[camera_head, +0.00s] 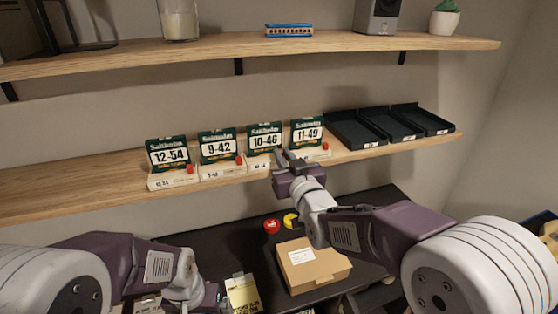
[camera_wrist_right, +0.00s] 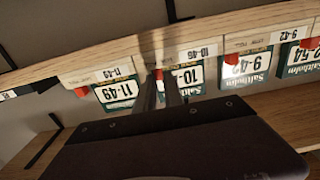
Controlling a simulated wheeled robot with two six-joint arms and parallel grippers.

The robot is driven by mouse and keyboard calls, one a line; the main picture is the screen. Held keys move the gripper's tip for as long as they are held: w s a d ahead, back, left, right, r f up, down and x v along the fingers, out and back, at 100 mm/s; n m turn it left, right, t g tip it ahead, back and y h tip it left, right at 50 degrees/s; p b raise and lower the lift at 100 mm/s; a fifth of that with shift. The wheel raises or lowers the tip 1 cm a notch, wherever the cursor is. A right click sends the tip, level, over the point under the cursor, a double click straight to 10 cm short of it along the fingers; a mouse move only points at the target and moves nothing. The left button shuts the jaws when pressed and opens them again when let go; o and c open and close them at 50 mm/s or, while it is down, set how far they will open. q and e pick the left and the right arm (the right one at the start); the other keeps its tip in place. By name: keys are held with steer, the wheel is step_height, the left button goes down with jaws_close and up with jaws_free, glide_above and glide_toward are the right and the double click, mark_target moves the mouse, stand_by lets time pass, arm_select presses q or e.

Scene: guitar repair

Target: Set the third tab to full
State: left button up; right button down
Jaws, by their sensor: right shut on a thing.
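Four string packs stand in pale holders on the lower shelf, with red tabs at their right ends. The third pack, 10-46 (camera_head: 264,138), stands between 9-42 (camera_head: 217,146) and 11-49 (camera_head: 307,134). My right gripper (camera_head: 284,158) is at the right end of the third holder and hides its tab in the head view. In the wrist view, which is upside down, the third tab (camera_wrist_right: 158,74) shows as a bit of red between the narrow fingertips, which are shut on it. My left arm (camera_head: 160,264) is low at the left; its fingers are not clear.
The 12-54 pack (camera_head: 168,154) is at the left end of the row. Black trays (camera_head: 356,131) stand right of the packs. An upper shelf (camera_head: 240,47) hangs above. Below, a cardboard box (camera_head: 312,268) and a red round item (camera_head: 272,226) rest on a dark surface.

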steer(key=shift+w+d+f, duration=0.1)
steer(key=shift+w+d, duration=0.15)
steer(key=shift+d, duration=0.35)
steer(key=c, duration=1.8)
jaws_free()
steer(key=shift+a, duration=0.1)
steer(key=o, duration=0.4)
steer(key=shift+c, duration=0.2)
arm_select(q)
steer(key=f, duration=0.1)
steer(key=f+b, duration=0.1)
steer(key=b, duration=0.1)
steer(key=shift+w+d+f, duration=0.25)
steer(key=shift+d+f, duration=0.15)
arm_select(e)
steer(key=v, duration=0.8)
steer(key=shift+s+d, duration=0.25)
steer(key=shift+d, duration=0.25)
steer(key=shift+f, duration=0.1)
